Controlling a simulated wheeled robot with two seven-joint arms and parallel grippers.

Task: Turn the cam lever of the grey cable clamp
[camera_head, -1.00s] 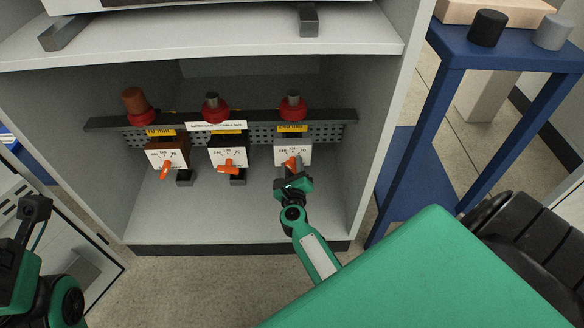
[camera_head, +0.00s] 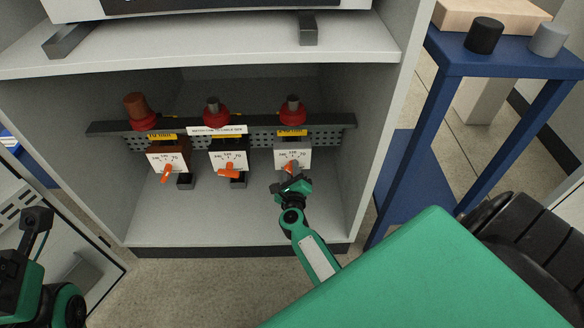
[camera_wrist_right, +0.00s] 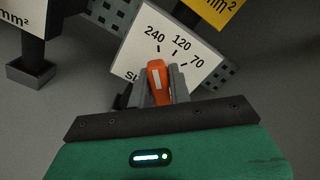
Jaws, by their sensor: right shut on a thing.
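The grey cable clamp (camera_head: 302,154) is the rightmost of three clamps on the perforated rail. Its white dial plate shows 240, 120 and 70 in the right wrist view (camera_wrist_right: 190,48). Its orange cam lever (camera_wrist_right: 158,80) stands between the fingers of my right gripper (camera_wrist_right: 160,88), which is shut on it. In the head view the right gripper (camera_head: 290,178) covers most of the lever. In the wrist view the lever's tip points up, slightly left, toward the marks between 240 and 120. My left gripper (camera_head: 36,222) is at the far left, away from the clamps; its fingers are not clear.
A brown clamp (camera_head: 168,158) and a black clamp (camera_head: 228,158), each with an orange lever, stand to the left on the rail (camera_head: 340,130). The cabinet's right wall and shelf (camera_head: 220,50) enclose the space. A blue table (camera_head: 500,55) stands at right.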

